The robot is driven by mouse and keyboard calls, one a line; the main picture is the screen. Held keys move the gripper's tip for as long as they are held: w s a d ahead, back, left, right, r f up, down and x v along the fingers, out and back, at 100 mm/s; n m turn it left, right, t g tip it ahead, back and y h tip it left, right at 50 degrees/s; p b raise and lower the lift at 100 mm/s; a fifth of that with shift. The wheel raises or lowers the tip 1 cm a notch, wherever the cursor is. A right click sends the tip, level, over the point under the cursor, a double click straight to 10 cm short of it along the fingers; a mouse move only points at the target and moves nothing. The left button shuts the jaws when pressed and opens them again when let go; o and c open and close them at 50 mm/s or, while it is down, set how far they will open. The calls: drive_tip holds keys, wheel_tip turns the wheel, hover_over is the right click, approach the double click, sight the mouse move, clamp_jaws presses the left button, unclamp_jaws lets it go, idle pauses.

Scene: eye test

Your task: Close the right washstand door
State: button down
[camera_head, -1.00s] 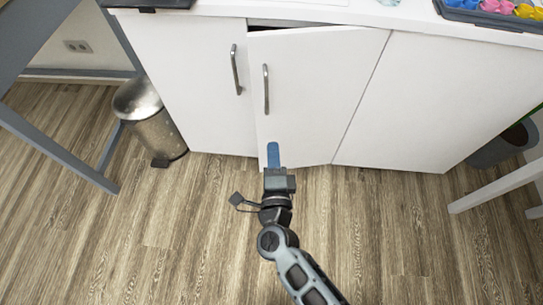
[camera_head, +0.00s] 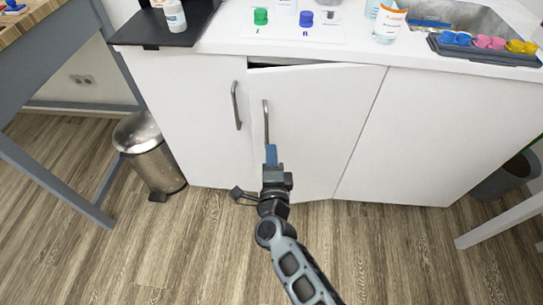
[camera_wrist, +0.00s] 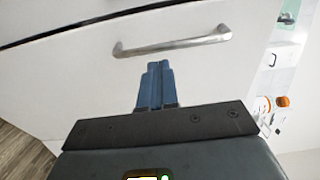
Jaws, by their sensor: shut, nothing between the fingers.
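The white right washstand door (camera_head: 315,130) stands slightly ajar, with a dark gap along its top edge. Its metal bar handle (camera_head: 266,122) is near its left edge; the handle also crosses the upper wrist view (camera_wrist: 172,43). The left door (camera_head: 195,120) beside it looks closed. My gripper (camera_head: 271,153), with blue fingers, is in front of the right door, just below the handle. In the wrist view its fingers (camera_wrist: 156,85) are together and empty, pointing at the door near the handle. I cannot tell whether the fingertips touch the door.
The white countertop (camera_head: 225,40) above holds bottles, colored caps and a dark tray (camera_head: 490,50). A metal trash bin (camera_head: 150,155) stands left of the cabinet, near a grey-legged table (camera_head: 62,180). A dark bin (camera_head: 500,180) is at the right. The wooden floor in front is clear.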

sight(258, 128)
drive_tip(key=shift+w, duration=0.1)
drive_tip(key=w+a+m+h+b, duration=0.1)
drive_tip(key=w+b, duration=0.1)
drive_tip(key=w, duration=0.1)
drive_tip(key=w+a+m+h+b, duration=0.1)
drive_tip(key=w+h+b, duration=0.1)
drive_tip(key=w, duration=0.1)
drive_tip(key=w+a+m+h+b, duration=0.1)
drive_tip(key=w+a+b, duration=0.1)
drive_tip(key=w, duration=0.1)
drive_tip(key=shift+w+f+h, duration=0.25)
drive_tip(key=shift+h, duration=0.15)
drive_tip(key=shift+w+a+r, duration=0.1)
drive_tip(key=shift+w+r, duration=0.05)
drive_tip(key=shift+w, duration=0.15)
drive_tip(key=shift+w+r+b, duration=0.2)
drive_tip(key=shift+r+b, duration=0.1)
drive_tip(key=shift+r, duration=0.05)
